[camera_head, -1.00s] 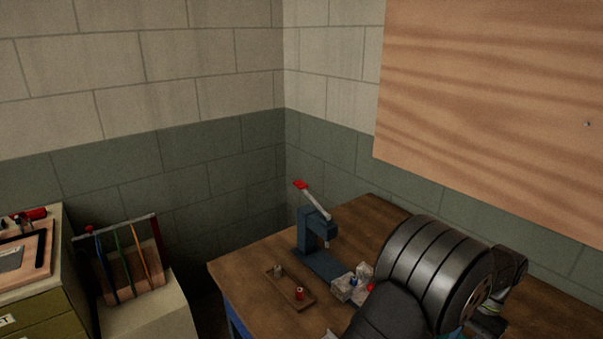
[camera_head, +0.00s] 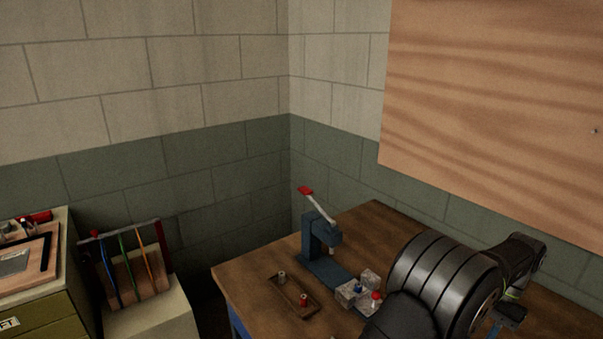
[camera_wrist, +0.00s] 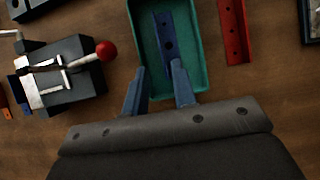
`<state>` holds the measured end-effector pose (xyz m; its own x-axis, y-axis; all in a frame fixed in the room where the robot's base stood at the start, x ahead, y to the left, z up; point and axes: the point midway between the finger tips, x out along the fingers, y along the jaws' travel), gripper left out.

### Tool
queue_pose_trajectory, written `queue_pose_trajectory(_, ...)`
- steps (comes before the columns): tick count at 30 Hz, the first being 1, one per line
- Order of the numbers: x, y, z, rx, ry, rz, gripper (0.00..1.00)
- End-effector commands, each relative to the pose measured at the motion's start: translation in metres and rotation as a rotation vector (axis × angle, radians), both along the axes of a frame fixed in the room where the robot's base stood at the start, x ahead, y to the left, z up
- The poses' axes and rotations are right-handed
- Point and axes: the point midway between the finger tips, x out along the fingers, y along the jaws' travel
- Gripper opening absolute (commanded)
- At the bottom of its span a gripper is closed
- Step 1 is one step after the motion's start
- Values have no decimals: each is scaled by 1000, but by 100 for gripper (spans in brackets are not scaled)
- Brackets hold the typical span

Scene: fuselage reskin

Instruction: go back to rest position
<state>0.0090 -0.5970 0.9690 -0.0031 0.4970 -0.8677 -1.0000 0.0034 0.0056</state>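My gripper (camera_wrist: 160,80) shows in the wrist view with its two blue fingers apart. Nothing is between the fingers. It is over the wooden bench (camera_wrist: 215,103), near the lower end of a green tray (camera_wrist: 195,75). A blue strip with holes (camera_wrist: 167,42) lies in the tray, above the fingers in the picture. In the head view my dark arm fills the lower right and hides part of the bench; the fingers cannot be made out clearly there.
A clamp with a red knob (camera_wrist: 106,50) is left of the fingers; a red strip (camera_wrist: 232,30) lies right of the tray. In the head view, a blue lever press (camera_head: 318,237) and a small brown tray (camera_head: 288,289) stand on the bench. A rack (camera_head: 119,235) is at left.

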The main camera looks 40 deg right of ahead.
Motion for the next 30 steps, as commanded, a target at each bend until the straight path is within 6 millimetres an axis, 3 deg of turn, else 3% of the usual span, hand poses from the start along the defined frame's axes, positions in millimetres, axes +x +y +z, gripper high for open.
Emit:
queue_pose_trajectory(9, 0, -22, 38, -1, 0, 0, 25)
queue_pose_trajectory(17, 0, -3, 6, 4, 0, 0, 25)
queue_pose_trajectory(30, 0, 40, -68, 5, 0, 0, 25)
